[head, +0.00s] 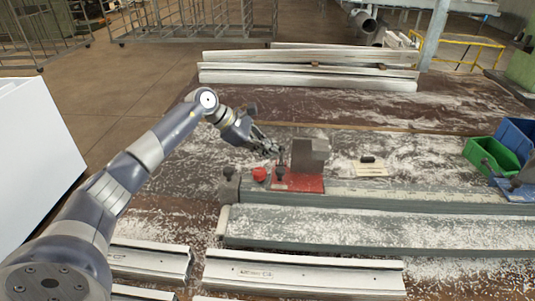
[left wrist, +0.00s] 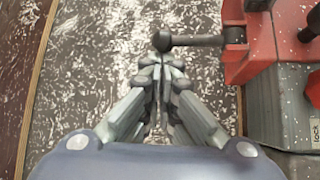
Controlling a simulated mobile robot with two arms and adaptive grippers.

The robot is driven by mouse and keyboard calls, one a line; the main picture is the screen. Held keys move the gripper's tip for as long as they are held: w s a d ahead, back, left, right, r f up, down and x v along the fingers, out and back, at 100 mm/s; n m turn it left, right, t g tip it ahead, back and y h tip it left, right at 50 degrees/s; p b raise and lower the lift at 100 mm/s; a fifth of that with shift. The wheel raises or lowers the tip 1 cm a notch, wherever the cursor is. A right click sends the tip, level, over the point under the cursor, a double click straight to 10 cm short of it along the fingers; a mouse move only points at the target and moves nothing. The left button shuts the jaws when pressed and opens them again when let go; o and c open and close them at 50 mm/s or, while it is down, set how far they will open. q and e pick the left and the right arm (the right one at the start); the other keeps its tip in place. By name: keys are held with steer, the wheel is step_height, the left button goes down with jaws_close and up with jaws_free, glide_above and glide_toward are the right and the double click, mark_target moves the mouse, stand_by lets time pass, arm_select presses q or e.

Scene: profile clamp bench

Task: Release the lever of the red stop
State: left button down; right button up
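The red stop (head: 311,184) sits on the grey profile rail on the bench, with a grey block (head: 310,153) standing on it. In the left wrist view the red stop (left wrist: 248,50) is at the upper right. Its dark lever (left wrist: 200,41) points left from it and ends in a round knob (left wrist: 162,41). My left gripper (left wrist: 163,62) has its fingers together, with the tips just short of the knob in the picture; I cannot tell whether they touch it. In the head view my left gripper (head: 270,148) is left of the grey block. My right gripper is not in view.
A label reading "lock" (left wrist: 315,131) is on the grey part below the stop. A green bin (head: 490,157) and a blue bin (head: 515,136) stand at the right. White profiles (head: 310,72) lie at the back and more (head: 300,272) in front. Shavings cover the bench.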

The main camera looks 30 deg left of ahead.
arm_select(q)
steer(key=shift+m+t+y, duration=0.3)
steer(key=shift+m+t, duration=0.1)
steer(key=shift+t, duration=0.4)
steer(key=shift+s+d+r+b, duration=0.15)
steer(key=shift+s+r+b, duration=0.05)
steer(key=shift+r+b, duration=0.45)
steer(key=shift+s+d+r+b, duration=0.15)
steer(key=shift+s+r+b, duration=0.1)
steer(key=shift+r+b, duration=0.45)
steer(key=shift+s+d+r+b, duration=0.2)
steer(key=shift+r+b, duration=0.3)
steer(key=shift+r, duration=0.3)
steer(key=shift+r, duration=0.1)
steer(key=v, duration=1.2)
